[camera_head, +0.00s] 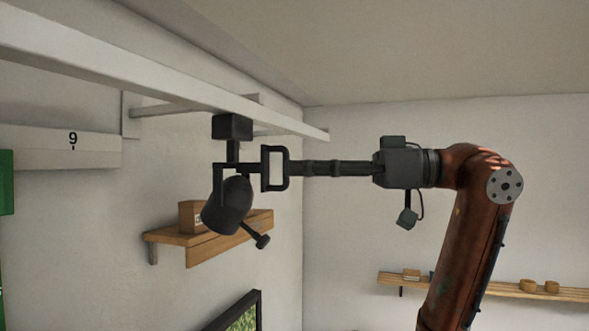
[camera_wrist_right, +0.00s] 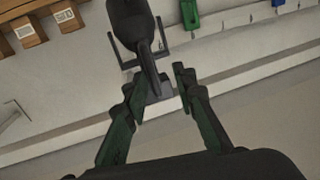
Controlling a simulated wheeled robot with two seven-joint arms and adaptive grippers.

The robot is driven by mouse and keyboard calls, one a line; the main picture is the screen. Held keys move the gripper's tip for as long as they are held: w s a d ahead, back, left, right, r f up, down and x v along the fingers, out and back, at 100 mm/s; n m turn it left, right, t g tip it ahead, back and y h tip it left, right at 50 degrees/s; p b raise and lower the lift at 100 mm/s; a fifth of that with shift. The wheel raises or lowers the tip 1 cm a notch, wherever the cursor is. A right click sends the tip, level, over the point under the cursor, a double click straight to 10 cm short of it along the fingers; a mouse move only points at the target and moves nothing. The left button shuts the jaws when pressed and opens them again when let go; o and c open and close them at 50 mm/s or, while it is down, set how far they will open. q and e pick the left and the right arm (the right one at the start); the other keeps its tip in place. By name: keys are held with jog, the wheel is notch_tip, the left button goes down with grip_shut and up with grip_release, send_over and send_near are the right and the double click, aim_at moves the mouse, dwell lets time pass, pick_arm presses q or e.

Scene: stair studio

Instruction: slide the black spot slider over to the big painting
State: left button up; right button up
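The black spot slider (camera_head: 228,205) hangs from the white rail (camera_head: 190,82) by a dark block, its lamp head tilted. It also shows in the right wrist view (camera_wrist_right: 133,25). My right gripper (camera_head: 292,168) comes in from the right, level with a dark square loop beside the lamp. In the right wrist view its fingers (camera_wrist_right: 156,84) are spread, with dark slider parts between or just beyond the tips; contact cannot be told. A black-framed green picture (camera_head: 238,312) shows partly at the bottom; whether it is the big painting is unclear. My left gripper is out of view.
A wooden shelf (camera_head: 225,240) with a box is on the wall behind the lamp. A pale panel marked 9 (camera_head: 60,150) and a green item (camera_head: 6,182) are at left. Another shelf (camera_head: 480,287) runs along the back wall. The rail's near part is clear.

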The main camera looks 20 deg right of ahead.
jog(key=v, duration=0.5)
jog(key=shift+d, duration=0.1)
dwell(0.4)
dwell(0.3)
